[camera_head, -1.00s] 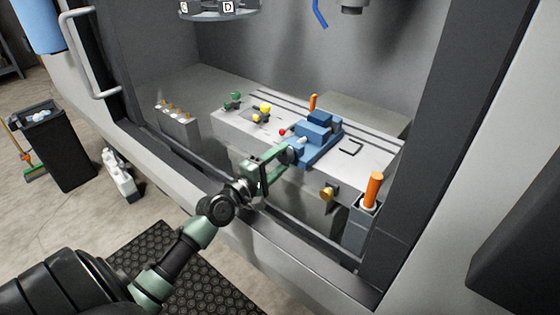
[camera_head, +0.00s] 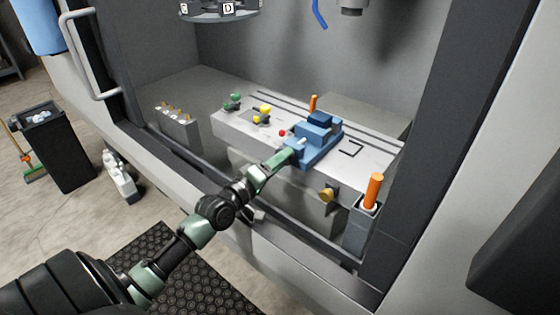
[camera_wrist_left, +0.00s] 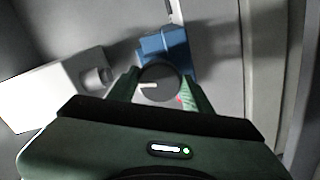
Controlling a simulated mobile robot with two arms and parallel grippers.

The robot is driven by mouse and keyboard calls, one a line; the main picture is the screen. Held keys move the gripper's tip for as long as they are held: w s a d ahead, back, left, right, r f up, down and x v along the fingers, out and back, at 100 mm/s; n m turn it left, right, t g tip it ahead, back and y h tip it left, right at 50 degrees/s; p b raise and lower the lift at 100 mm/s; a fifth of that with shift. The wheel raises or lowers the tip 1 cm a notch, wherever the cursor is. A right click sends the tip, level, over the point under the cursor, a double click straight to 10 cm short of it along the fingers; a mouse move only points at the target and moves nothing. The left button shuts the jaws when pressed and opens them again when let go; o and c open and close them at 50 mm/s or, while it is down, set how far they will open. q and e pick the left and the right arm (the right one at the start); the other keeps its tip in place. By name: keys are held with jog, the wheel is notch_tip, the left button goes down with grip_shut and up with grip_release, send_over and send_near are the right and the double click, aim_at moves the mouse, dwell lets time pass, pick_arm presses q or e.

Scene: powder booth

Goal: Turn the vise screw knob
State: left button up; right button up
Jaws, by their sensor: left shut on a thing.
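The blue vise (camera_head: 318,140) stands on the grey machine table, and it also shows at the top of the left wrist view (camera_wrist_left: 165,42). The round dark grey screw knob (camera_wrist_left: 158,84) sits between the fingers of my left gripper (camera_wrist_left: 160,92), in front of the vise. A pale bar mark shows on its face. In the head view my left gripper (camera_head: 292,153) reaches the vise's near left end, and the knob is mostly hidden behind it. The gripper is shut on the knob. My right gripper is in neither view.
On the table are a small red ball (camera_head: 282,133), yellow parts (camera_head: 265,110), a green part (camera_head: 233,101) and a black hex key (camera_head: 351,149). An orange handle (camera_head: 374,188) stands at the right. The booth's front sill lies under my left arm.

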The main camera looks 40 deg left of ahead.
pick_arm(q)
jog(key=shift+f, duration=0.1)
jog(key=o, duration=1.4)
jog(key=s, duration=0.2)
jog(key=s+b, duration=0.1)
jog(key=s, duration=0.4)
jog(key=shift+s+a, duration=0.3)
jog(key=shift+s, duration=0.1)
jog(key=shift+s, duration=0.1)
